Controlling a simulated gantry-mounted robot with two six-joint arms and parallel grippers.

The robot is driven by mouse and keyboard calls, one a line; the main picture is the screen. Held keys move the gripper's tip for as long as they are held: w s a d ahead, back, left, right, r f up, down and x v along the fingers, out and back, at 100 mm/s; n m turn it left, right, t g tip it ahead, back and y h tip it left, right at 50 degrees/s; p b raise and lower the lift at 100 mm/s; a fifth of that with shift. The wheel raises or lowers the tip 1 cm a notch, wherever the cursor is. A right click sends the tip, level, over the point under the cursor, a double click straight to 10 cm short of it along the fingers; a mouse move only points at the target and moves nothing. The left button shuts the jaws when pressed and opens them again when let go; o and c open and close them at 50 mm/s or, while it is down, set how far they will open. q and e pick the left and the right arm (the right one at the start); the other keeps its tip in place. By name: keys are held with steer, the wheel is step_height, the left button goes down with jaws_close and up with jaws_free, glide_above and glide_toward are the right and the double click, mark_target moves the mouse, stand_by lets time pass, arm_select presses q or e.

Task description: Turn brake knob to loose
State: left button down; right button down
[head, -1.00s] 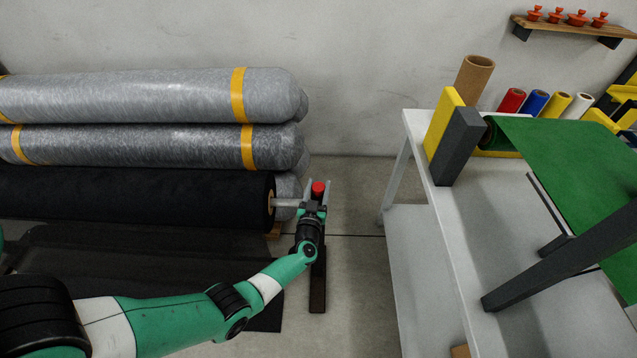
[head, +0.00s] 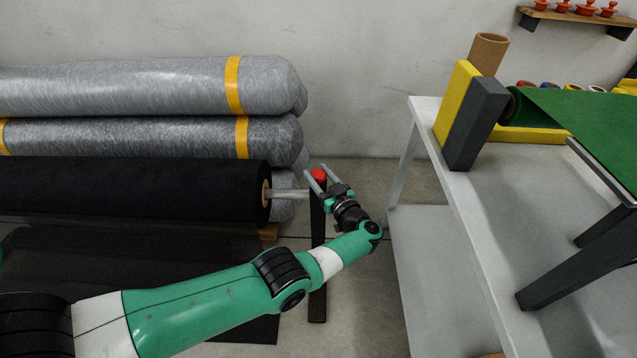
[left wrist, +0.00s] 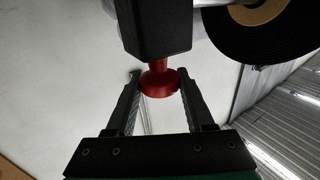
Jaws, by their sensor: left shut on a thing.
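The red brake knob (head: 318,175) sits on the dark upright post (head: 317,215) at the right end of the black roll's bar (head: 287,194). My left gripper (head: 318,173) has its two fingers on either side of the knob and is shut on it. In the left wrist view, the red knob (left wrist: 160,83) shows between the two fingertips (left wrist: 161,86), below the black block (left wrist: 158,25). My right gripper is not in view.
The black roll (head: 130,190) lies in front of stacked grey wrapped rolls (head: 150,86) on the left. A white table (head: 470,215) stands to the right, with yellow and grey blocks and green sheet (head: 600,125). Grey floor lies between.

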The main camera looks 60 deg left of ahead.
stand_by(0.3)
arm_select(q)
steer(key=shift+c, duration=1.6)
jaws_free()
steer(key=d, duration=1.1)
steer(key=shift+w+d, duration=0.3)
